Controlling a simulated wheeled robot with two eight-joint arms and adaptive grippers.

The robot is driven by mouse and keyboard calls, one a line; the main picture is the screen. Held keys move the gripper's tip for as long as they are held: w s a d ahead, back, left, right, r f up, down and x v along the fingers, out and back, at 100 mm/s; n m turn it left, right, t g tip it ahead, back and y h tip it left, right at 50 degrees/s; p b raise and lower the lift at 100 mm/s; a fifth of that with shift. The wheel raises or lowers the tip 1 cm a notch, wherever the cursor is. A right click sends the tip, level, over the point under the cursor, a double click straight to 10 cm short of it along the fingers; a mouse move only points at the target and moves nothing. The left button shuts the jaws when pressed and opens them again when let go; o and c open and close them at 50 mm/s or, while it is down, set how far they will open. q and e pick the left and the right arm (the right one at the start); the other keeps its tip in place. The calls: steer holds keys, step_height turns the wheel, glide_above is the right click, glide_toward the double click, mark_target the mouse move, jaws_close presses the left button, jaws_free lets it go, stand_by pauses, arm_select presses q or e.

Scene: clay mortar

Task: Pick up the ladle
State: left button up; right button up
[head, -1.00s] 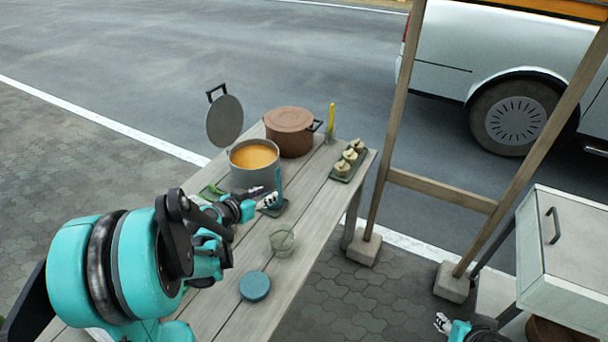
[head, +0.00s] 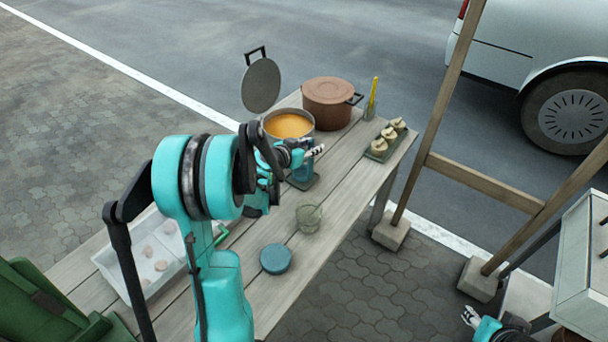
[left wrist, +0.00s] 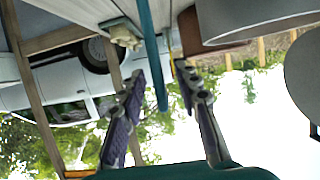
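A blue-teal upright piece (head: 305,164), which looks like the ladle's handle, rises from a small dark blue-teal holder (head: 303,183) beside the soup pot. My left gripper (head: 318,151) is at its upper part in the head view. In the upside-down left wrist view, the blue-teal handle (left wrist: 154,50) runs between the two spread fingers of my left gripper (left wrist: 158,82). It is clear of both fingers in that picture. I cannot tell how deep it sits between them. The ladle's bowl is not made out. My right gripper (head: 470,317) is low at the bottom right, small and away from the table.
On the wooden table (head: 345,180) are a pot of orange soup (head: 289,125), a brown lidded pot (head: 328,103), a tray of food (head: 380,150), a glass (head: 309,217), a round blue lid (head: 276,259) and a white tray (head: 110,262). A wooden frame (head: 440,110) stands right.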

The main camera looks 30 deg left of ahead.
mark_target(311, 140)
arm_select(q)
steer(key=shift+s+r, duration=0.1)
steer(key=shift+r, duration=0.05)
steer(key=c, duration=0.3)
jaws_close()
steer(key=shift+r, duration=0.3)
step_height(311, 140, up, 4)
steer(key=p, duration=0.2)
steer(key=shift+f+p, duration=0.1)
steer(key=shift+p, duration=0.2)
steer(key=d+r+p, duration=0.2)
steer(key=d+r, duration=0.1)
steer(key=d, duration=0.2)
steer(key=s+d+r+p, duration=0.1)
steer(key=d+r, duration=0.2)
steer(key=d, duration=0.3)
steer(key=shift+d+r+p, duration=0.3)
steer(key=shift+p, duration=0.1)
steer(key=shift+s, duration=0.1)
